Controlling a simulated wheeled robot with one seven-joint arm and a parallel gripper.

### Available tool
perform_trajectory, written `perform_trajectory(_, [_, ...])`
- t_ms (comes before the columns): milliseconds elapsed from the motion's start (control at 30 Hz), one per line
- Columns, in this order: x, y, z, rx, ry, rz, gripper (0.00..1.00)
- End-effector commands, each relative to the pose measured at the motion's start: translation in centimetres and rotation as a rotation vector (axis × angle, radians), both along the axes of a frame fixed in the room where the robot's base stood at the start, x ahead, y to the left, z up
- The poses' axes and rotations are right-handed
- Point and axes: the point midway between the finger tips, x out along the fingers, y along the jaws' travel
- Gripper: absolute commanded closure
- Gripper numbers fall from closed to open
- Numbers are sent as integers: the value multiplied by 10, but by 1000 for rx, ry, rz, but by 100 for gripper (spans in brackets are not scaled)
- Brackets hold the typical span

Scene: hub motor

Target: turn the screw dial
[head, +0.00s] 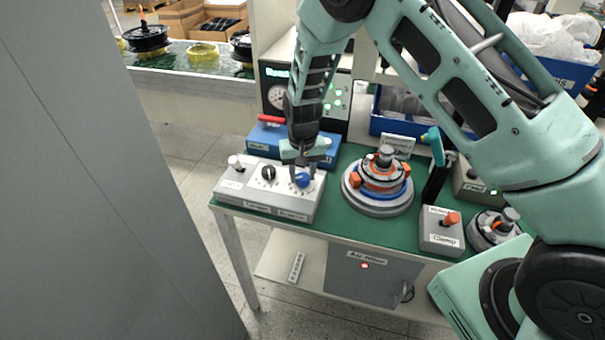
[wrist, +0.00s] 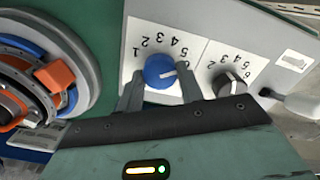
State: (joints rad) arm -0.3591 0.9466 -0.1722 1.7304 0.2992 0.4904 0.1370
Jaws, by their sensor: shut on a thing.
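A grey control box (head: 235,184) stands at the left end of the green bench. It has a blue dial (head: 302,180) on its right part and a black dial (head: 268,173) to the left of that. The blue dial also shows in the wrist view (wrist: 159,70), on a white scale with upside-down numbers. A pale mark on it points rightward in that view. My gripper (head: 304,168) reaches down from above and is shut on the blue dial, one finger on each side of it. In the wrist view the black dial (wrist: 229,84) sits apart, right of the fingers.
A white-handled lever (head: 235,162) stands on the box's left end. A round motor fixture (head: 379,203) with orange clamps stands close right of the box. A blue box (head: 265,140) and a gauge unit (head: 277,97) are behind. A clamp button box (head: 441,236) is farther right.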

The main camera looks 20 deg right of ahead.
Motion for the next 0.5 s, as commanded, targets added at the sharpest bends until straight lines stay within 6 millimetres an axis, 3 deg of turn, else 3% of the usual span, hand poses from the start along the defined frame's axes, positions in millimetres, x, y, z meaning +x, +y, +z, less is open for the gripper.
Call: perform_trajectory(500, [0,0,0,0,0,-311,86])
